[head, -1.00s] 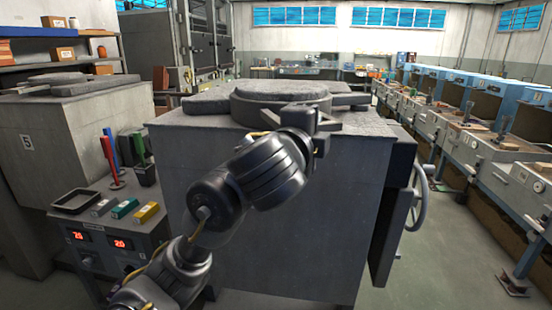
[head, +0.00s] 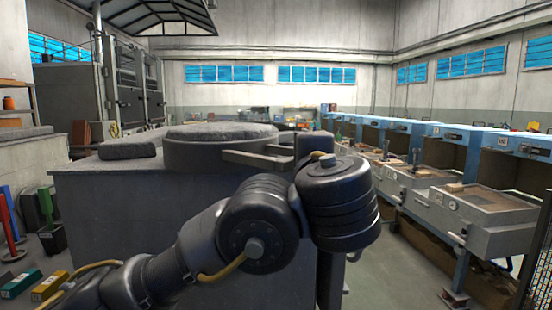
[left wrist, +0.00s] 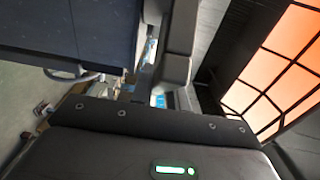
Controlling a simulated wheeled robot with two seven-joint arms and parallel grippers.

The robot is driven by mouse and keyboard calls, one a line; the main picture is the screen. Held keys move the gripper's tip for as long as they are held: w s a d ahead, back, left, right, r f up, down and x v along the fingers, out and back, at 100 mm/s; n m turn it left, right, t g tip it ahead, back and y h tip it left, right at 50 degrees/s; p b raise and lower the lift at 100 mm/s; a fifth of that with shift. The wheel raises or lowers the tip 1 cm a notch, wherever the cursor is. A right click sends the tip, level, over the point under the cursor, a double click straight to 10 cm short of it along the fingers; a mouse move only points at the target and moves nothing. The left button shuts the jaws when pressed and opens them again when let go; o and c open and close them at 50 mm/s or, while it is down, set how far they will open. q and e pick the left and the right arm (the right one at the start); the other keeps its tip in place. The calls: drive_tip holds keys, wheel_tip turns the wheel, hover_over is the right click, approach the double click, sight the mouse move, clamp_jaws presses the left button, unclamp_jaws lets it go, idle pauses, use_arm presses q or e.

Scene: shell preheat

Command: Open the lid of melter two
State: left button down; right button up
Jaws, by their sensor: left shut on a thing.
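The grey box-shaped melter (head: 120,215) stands in front of me in the head view. No number is readable on it. Its round, rough grey lid (head: 222,131) lies flat on a thick collar on top, and no opening shows. A dark bar handle (head: 262,160) sticks out to the right of the lid. My left arm comes from the lower left. My left gripper (head: 312,147) is at the right end of this handle and is shut on it; the wrist partly hides the grip. The left wrist view shows its dark fingers (left wrist: 165,72) close up. My right gripper is not in view.
A rough slab (head: 128,149) lies on the melter top left of the lid. Coloured blocks (head: 50,285) and upright tools (head: 46,205) are at the left. Blue machines (head: 490,160) line the right side, past an open floor aisle. An orange glowing grid (left wrist: 285,70) shows in the left wrist view.

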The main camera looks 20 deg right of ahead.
use_arm(q)
drive_tip(key=shift+s+d+y, duration=0.2)
drive_tip(key=shift+d+y, duration=0.1)
drive_tip(key=shift+d, duration=0.15)
drive_tip(key=c, duration=1.4)
unclamp_jaws()
drive_tip(key=shift+a, duration=0.1)
drive_tip(key=shift+o, duration=0.2)
drive_tip(key=shift+a, duration=0.1)
